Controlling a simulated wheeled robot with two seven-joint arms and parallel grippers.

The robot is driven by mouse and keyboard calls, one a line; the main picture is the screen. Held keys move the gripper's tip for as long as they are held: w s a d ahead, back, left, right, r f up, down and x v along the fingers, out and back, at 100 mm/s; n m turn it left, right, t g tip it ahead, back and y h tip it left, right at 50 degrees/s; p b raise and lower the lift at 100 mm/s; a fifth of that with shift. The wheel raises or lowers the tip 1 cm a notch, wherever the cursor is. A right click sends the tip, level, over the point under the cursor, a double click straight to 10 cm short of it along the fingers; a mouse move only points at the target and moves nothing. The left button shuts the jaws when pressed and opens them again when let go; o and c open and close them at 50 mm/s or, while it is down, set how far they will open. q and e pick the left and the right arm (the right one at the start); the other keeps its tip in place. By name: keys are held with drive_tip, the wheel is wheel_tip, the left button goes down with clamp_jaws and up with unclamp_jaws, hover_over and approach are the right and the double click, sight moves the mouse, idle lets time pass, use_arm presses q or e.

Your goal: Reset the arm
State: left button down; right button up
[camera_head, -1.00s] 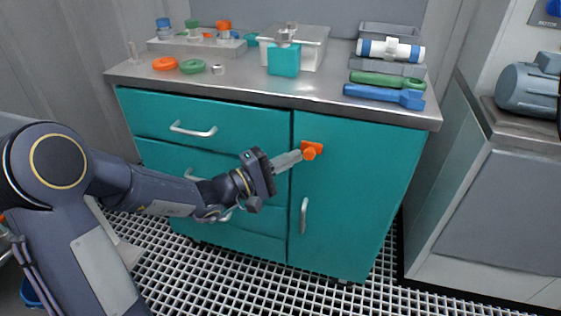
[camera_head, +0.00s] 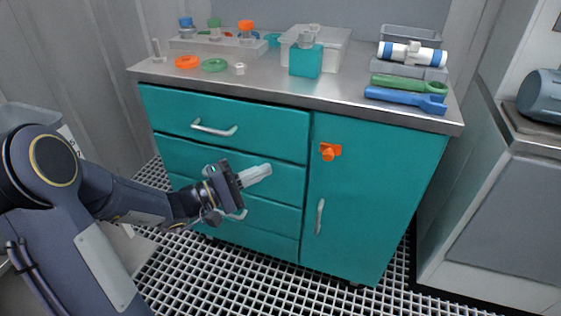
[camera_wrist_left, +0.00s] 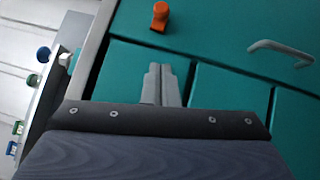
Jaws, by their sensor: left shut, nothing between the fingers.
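My left gripper (camera_head: 257,173) is shut and empty in front of the drawers of the teal cabinet (camera_head: 378,190). Its two grey fingers lie together in the left wrist view (camera_wrist_left: 160,84). In the head view an orange latch (camera_head: 330,151) sits at the upper left of the cabinet door, to the right of the fingertips and apart from them. The latch also shows in the left wrist view (camera_wrist_left: 160,16). My right gripper is in neither view.
The steel worktop (camera_head: 270,84) holds a teal block (camera_head: 305,61), a clear bin (camera_head: 335,50), a green wrench (camera_head: 408,83), a blue wrench (camera_head: 405,98) and a white-and-blue cylinder (camera_head: 412,54). Drawer handles (camera_head: 214,129) and a door handle (camera_head: 320,216) stick out from the cabinet front.

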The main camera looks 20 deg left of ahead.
use_arm(q)
drive_tip(key=shift+v, duration=0.85)
drive_tip(key=s+d+r+m+g, duration=0.1)
drive_tip(key=s+d+m+g, duration=0.7)
drive_tip(key=s, duration=0.5)
drive_tip(key=s+a+f+y, duration=0.5)
drive_tip(key=s+a+y, duration=0.2)
drive_tip(key=s+y, duration=0.3)
wheel_tip(320, 180, up, 32)
drive_tip(key=p, duration=3.2)
drive_tip(key=shift+w+d+r+m, duration=0.2)
drive_tip(key=shift+w+m, duration=0.1)
drive_tip(key=shift+m, duration=0.1)
